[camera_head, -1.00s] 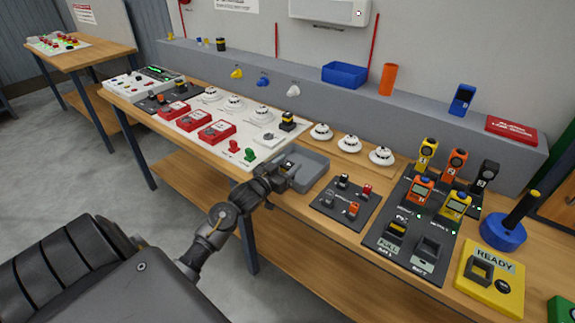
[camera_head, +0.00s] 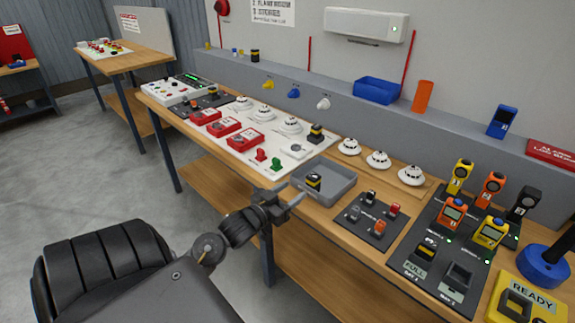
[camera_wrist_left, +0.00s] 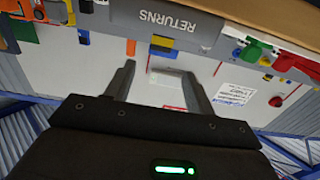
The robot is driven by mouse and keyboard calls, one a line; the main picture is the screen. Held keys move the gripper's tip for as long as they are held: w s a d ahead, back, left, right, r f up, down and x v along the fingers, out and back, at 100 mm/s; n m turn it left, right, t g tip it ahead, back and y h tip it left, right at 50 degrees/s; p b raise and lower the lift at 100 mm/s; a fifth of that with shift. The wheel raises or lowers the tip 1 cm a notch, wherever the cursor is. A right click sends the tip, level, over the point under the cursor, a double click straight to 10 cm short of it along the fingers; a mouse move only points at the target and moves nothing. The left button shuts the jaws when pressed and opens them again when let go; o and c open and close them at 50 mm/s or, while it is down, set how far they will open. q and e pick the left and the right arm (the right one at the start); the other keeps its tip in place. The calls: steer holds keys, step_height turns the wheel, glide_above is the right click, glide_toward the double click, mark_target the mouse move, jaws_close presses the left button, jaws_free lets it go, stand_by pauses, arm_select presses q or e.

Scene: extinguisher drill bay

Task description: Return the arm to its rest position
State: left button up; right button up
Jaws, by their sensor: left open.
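My left arm comes in from the lower left of the head view. Its gripper (camera_head: 290,199) is open and empty, in front of the bench's front edge, just left of and nearer than the grey returns tray (camera_head: 340,190). In the left wrist view the two fingers (camera_wrist_left: 158,72) stand apart with nothing between them. A black and yellow block (camera_head: 313,181) lies in the tray, clear of the fingers. The tray's front with the word RETURNS (camera_wrist_left: 170,22) shows at the top of the wrist view. My right gripper is out of view.
The bench holds a white panel with red call points (camera_head: 243,139), a dark mat with small parts (camera_head: 368,219), white detectors (camera_head: 378,160) and a dark charging board with handheld meters (camera_head: 459,212). Open grey floor (camera_head: 105,185) lies left of the bench.

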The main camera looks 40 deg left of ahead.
arm_select(q)
steer(key=shift+s, duration=0.65)
